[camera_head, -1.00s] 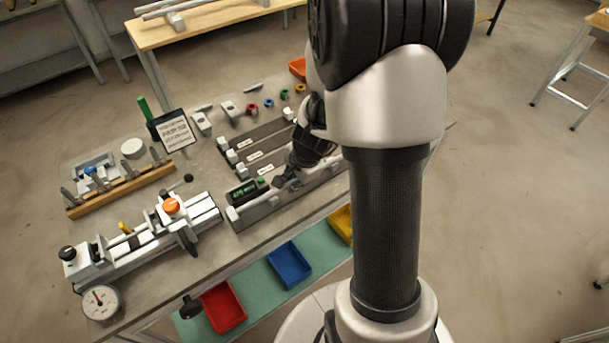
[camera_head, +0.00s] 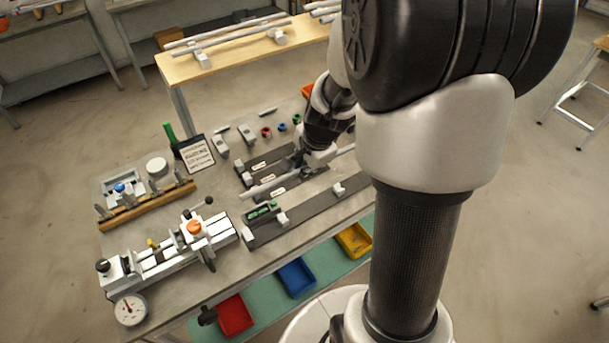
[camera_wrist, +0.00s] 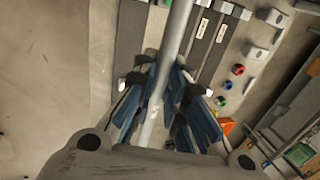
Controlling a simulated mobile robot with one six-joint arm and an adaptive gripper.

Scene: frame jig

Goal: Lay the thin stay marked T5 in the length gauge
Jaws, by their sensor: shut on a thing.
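My gripper (camera_head: 302,168) is shut on a thin pale grey stay (camera_head: 260,189) and holds it above the table, over the dark slotted strips. In the wrist view the stay (camera_wrist: 176,40) runs lengthwise between the blue finger pads of my gripper (camera_wrist: 162,105). A small pale mark shows on the stay, but no T5 can be read. The length gauge (camera_head: 312,211), a long dark bar with a green display (camera_head: 262,211) and small pale rests, lies in front of the stay. Its bed looks empty. My arm hides part of its right side.
Labelled dark strips (camera_head: 268,162) lie behind the gauge. A clamp fixture with an orange knob (camera_head: 194,227) and a dial (camera_head: 130,310) stand at the left. Red (camera_head: 235,315), blue (camera_head: 297,278) and yellow (camera_head: 354,240) bins sit below the front edge.

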